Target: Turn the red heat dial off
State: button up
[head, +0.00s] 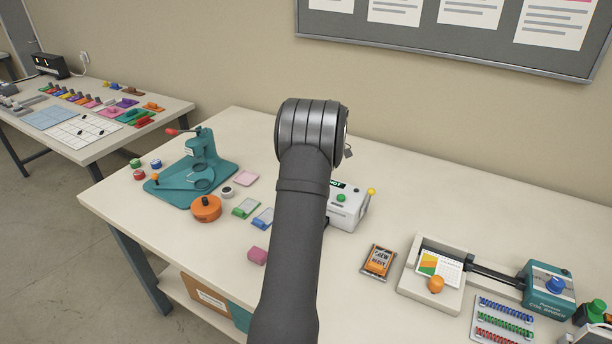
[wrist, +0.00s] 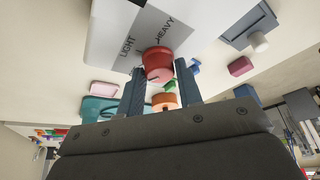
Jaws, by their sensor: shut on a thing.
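The red dial (wrist: 156,58) sits on a white face of the machine, marked LIGHT and HEAVY, in the wrist view. My gripper (wrist: 160,72) has one finger on each side of the dial and is shut on it. Where the dial points cannot be made out. In the head view the white machine (head: 347,212) stands just right of my arm, with a lit green display (head: 337,185), a green button and a yellow knob. My arm hides the dial and my gripper there.
Left of my arm are a teal press (head: 203,160), an orange round pot (head: 206,208) and several small coloured blocks. On the right are an orange packet (head: 378,260), a tray holding a card, and a teal binding machine (head: 548,288). Bare tabletop lies behind the white machine.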

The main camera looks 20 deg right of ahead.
jog(key=shift+f, duration=0.1)
jog(key=o, duration=1)
jog(key=shift+c, duration=0.2)
jog(key=v, duration=1.7)
jog(key=shift+d+r, duration=0.2)
jog(key=x, duration=1.7)
jog(key=shift+a+f, duration=0.15)
jog(key=shift+a, duration=0.05)
